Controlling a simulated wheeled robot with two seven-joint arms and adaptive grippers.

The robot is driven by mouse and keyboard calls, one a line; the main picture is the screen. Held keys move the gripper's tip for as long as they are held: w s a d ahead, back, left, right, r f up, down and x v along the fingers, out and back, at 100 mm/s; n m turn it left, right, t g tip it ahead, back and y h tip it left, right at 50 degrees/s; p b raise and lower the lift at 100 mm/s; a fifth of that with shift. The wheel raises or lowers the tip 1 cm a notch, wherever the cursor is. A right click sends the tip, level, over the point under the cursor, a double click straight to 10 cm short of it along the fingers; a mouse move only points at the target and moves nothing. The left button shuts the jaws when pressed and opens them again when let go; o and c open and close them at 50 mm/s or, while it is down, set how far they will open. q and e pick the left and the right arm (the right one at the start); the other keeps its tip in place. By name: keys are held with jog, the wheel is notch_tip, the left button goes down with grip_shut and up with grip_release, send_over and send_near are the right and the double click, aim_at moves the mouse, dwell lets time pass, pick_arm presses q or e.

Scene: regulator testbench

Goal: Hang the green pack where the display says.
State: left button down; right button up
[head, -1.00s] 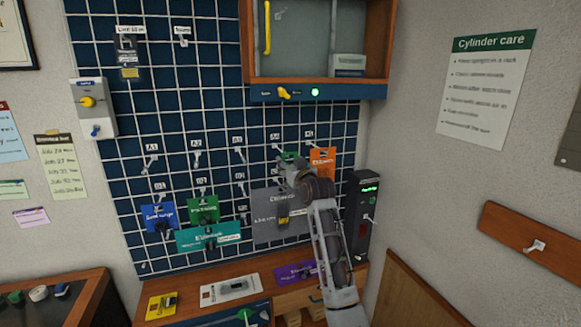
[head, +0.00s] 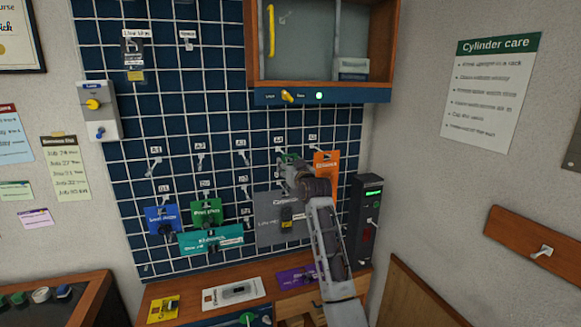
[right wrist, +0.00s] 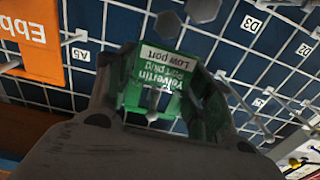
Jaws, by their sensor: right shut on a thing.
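My right gripper (head: 290,164) is at the pegboard's right part, by the hook labelled A4 and left of the orange pack. It is shut on the green pack (right wrist: 168,78), whose label reads "Low port" in the right wrist view. In the head view only a sliver of the green pack (head: 289,157) shows above the gripper. I cannot tell whether the pack is on a hook. A black unit with a small lit green display (head: 371,190) stands right of the board; its text is too small to read. My left gripper is not in view.
An orange pack (head: 326,164) hangs beside the gripper, also in the wrist view (right wrist: 30,40). A grey pack (head: 268,225), a blue pack (head: 162,222), another green pack (head: 207,212) and a teal pack (head: 205,241) hang lower. Hooks A1 to A3 are bare.

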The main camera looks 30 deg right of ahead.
jog(key=shift+w+d+f, duration=0.1)
jog(key=shift+w+f, duration=0.05)
jog(key=shift+w, duration=0.15)
dwell(0.5)
jog(key=o, duration=1.2)
jog(key=shift+s, duration=0.1)
jog(key=shift+v, duration=5.9)
